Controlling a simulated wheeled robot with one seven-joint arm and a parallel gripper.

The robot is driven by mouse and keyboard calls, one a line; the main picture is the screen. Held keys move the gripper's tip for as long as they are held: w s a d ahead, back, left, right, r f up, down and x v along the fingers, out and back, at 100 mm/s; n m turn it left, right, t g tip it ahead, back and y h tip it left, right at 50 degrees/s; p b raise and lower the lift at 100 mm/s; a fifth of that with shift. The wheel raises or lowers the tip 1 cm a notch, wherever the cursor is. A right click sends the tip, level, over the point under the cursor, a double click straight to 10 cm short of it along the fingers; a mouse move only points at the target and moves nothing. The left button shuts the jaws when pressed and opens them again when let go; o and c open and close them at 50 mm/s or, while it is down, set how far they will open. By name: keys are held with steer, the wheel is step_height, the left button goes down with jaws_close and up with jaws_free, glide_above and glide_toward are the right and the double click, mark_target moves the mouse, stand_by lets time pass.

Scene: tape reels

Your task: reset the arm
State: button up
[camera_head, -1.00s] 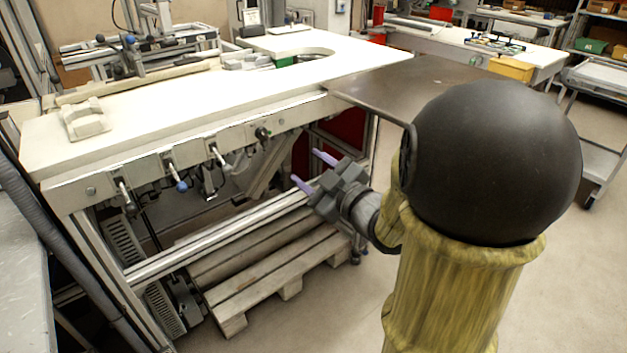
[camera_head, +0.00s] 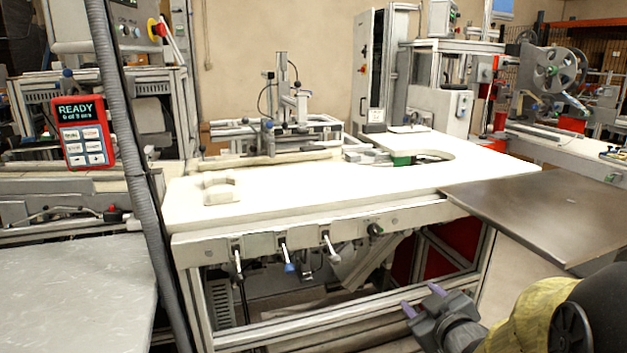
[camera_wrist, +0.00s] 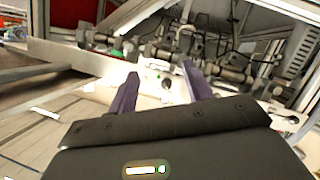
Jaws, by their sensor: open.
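My gripper (camera_head: 421,300) shows at the lower right of the head view, in front of the workbench's lower frame and below its top. Its two purple fingers stand apart with nothing between them. In the wrist view my gripper (camera_wrist: 158,92) is also open and empty, with the underside of a bench and its fittings beyond the fingertips. My arm enters from the lower right corner of the head view, partly cut off by the frame edge.
The workbench (camera_head: 330,187) has a white top with a light block (camera_head: 219,190) on it. A dark metal plate (camera_head: 545,215) juts out at its right, above my arm. A grey post (camera_head: 140,190) and a red panel reading READY (camera_head: 84,132) are at left.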

steer(key=s+a+f+m+g+h, duration=0.1)
steer(key=s+a+f+m+g, duration=0.25)
steer(key=s+f+g, duration=0.3)
steer(key=s+a+f+m+g+h, duration=0.1)
steer(key=s+a+f+m+g, duration=0.3)
steer(key=s+f, duration=0.3)
step_height(320, 180, up, 36)
steer(key=g+p, duration=0.1)
steer(key=p, duration=3.5)
steer(key=shift+s+d+r+n, duration=0.2)
steer(key=shift+d+n, duration=0.05)
steer(key=shift+n, duration=0.1)
steer(key=shift+g, duration=0.25)
